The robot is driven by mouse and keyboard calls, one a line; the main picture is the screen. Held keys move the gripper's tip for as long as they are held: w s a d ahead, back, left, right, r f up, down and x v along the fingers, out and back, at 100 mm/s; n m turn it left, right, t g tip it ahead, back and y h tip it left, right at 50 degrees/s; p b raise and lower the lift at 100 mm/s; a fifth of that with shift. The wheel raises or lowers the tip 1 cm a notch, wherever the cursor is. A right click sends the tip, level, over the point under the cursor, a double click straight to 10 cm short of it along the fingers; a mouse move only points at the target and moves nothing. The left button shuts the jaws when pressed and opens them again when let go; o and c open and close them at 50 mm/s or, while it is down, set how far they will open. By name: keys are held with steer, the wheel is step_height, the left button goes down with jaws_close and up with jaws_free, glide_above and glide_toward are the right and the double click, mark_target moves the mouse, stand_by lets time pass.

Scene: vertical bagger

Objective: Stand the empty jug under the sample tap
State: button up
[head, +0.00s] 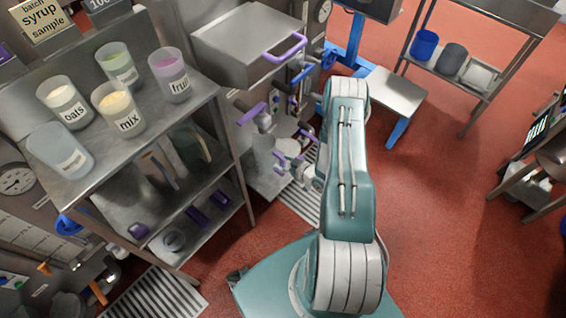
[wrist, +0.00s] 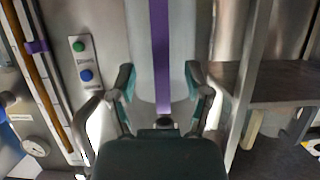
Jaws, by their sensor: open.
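My gripper (wrist: 160,84) is open in the wrist view, its two fingers spread left and right. Between and beyond them is a pale rounded body (wrist: 142,55) with an upright purple strip (wrist: 160,50); it looks like the jug with its handle, but I cannot be sure. Contact with the fingers cannot be told. In the head view my arm reaches toward steel machinery, and the gripper is mostly hidden beyond the forearm. Purple-handled fittings (head: 253,114) sit on that machinery; I cannot tell which is the sample tap.
A steel shelf unit (head: 150,140) at left holds several labelled cups, including oats (head: 63,103), mix (head: 118,108) and fruit (head: 170,75). A steel box (head: 243,40) with a purple handle overhangs the machinery. The red floor (head: 430,190) at right is open.

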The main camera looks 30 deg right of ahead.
steer(key=shift+r, duration=0.1)
steer(key=v, duration=1.2)
